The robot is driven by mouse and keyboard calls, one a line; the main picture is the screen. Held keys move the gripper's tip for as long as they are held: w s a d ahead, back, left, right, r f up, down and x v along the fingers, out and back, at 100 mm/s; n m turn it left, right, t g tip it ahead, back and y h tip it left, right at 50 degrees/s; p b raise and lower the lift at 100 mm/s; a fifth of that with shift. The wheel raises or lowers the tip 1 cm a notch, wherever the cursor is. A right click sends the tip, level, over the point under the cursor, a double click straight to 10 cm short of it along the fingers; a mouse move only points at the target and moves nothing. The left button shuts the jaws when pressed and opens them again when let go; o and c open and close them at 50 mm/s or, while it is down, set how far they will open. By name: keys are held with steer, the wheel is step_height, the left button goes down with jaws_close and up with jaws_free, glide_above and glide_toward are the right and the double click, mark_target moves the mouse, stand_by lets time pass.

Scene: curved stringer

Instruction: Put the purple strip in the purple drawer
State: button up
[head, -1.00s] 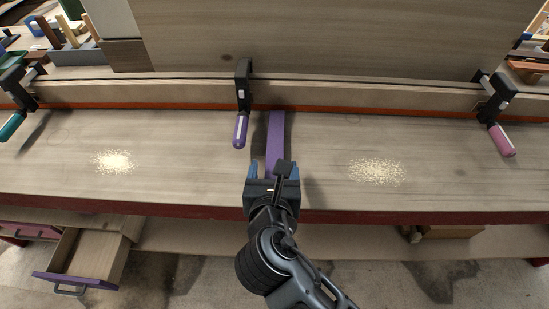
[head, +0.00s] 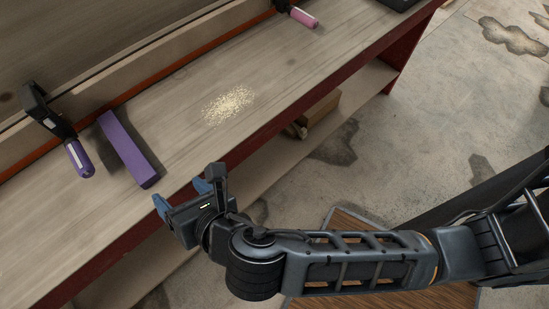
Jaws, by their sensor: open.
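The purple strip (head: 128,148) lies on the wooden bench top (head: 185,130), at the left in the head view, with its near end by the bench's front edge. My gripper (head: 182,195) is open and empty, at the bench's front edge, just to the right of and nearer than the strip's near end, apart from it. Its blue fingertips point toward the bench. The purple drawer is not in view now.
A black clamp with a purple handle (head: 79,158) stands left of the strip. A clamp with a pink handle (head: 303,17) is at the back. Sawdust (head: 229,104) lies on the bench. Open concrete floor (head: 430,110) is at the right.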

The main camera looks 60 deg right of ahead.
steer(key=s+d+m+y, duration=0.2)
steer(key=s+d+m, duration=0.1)
steer(key=s+m, duration=0.4)
steer(key=s+d+m+y, duration=0.1)
steer(key=s+d+m, duration=0.2)
steer(key=s+m, duration=0.45)
steer(key=s+d+r+m+t, duration=0.2)
steer(key=s+d+r+m, duration=0.3)
steer(key=s+r+m, duration=0.4)
steer(key=r+m, duration=0.1)
steer(key=m, duration=0.4)
steer(key=shift+s+d+t+h, duration=0.3)
steer(key=shift+s+d+h, duration=0.05)
steer(key=shift+h, duration=0.05)
